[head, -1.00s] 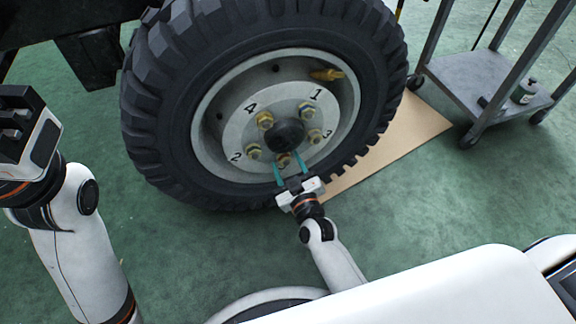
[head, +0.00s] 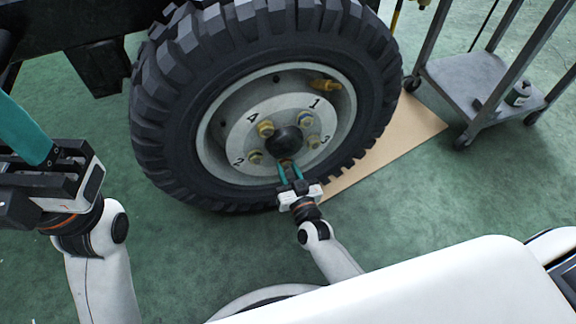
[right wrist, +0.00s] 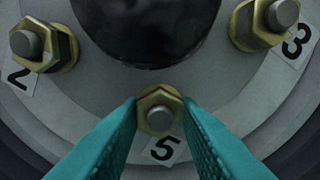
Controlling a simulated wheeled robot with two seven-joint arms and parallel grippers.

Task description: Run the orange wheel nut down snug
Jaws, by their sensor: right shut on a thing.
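The wheel (head: 185,120) has a pale hub with numbered stud positions around a dark centre cap (head: 286,140). The nut at position 5 (right wrist: 160,108) is brass-coloured with a reddish-orange tint and sits on its stud below the cap. My right gripper (right wrist: 162,112) is shut on this nut, with one teal finger on each side. The stud's grey end shows in the nut's middle. In the head view, my right gripper (head: 289,170) reaches the hub from below. My left gripper (head: 28,138) is at the left, away from the wheel; its fingertips are out of view.
Brass nuts sit at position 2 (right wrist: 44,45) and position 3 (right wrist: 263,24), close to either side. A yellow-brass valve part (head: 325,86) projects from the rim. A grey cart (head: 470,80) stands right, beside a tan board (head: 395,150).

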